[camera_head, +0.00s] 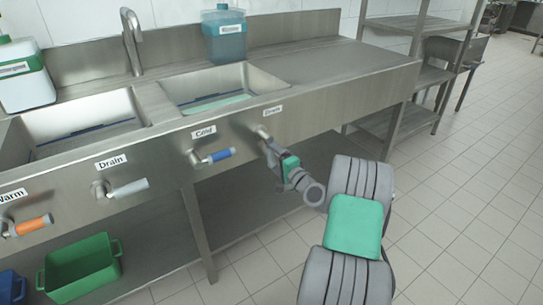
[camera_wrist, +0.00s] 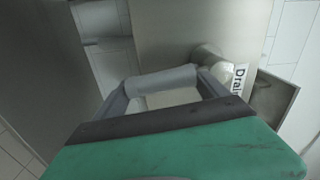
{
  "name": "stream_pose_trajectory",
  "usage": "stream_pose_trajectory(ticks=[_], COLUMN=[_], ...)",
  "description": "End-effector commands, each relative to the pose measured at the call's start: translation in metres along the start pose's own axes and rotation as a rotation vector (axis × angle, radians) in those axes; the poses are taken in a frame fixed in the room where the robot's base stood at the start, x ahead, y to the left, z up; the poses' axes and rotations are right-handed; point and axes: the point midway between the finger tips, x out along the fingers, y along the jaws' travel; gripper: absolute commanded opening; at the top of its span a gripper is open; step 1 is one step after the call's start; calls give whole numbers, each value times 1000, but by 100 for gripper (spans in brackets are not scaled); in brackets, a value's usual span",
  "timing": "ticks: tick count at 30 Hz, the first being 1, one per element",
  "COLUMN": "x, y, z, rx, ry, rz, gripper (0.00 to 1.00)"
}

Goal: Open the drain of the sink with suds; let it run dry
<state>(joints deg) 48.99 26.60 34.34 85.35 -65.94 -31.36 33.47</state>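The right sink (camera_head: 185,88) has a pale green band low inside; I cannot tell whether it is suds or water. The left sink (camera_head: 40,122) shows a dark bluish band inside. A Drain label (camera_head: 272,110) is on the front panel under the right sink, and the drain valve beside it is mostly hidden by my gripper (camera_head: 266,140). In the wrist view, the grey drain handle (camera_wrist: 162,83) lies across the space between the fingers of my open gripper (camera_wrist: 163,92). Contact with the handle is not clear.
A blue Cold handle (camera_head: 220,155), another grey drain handle (camera_head: 130,188) and an orange Warm handle (camera_head: 33,225) stick out to the left. A faucet (camera_head: 131,40) and a blue container (camera_head: 224,38) stand behind the sinks. A green bin (camera_head: 82,265) sits on the lower shelf.

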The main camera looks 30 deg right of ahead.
Motion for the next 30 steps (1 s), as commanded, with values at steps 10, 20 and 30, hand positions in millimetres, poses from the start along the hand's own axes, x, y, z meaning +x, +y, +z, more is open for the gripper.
stream_pose_trajectory(ticks=[10,20,30], x=[0,-50,-78], y=[-1,-2,0], z=[1,-1,1], rx=[-1,1,-1], ry=[-1,3,-1], rz=[-1,1,-1], gripper=[95,95,95])
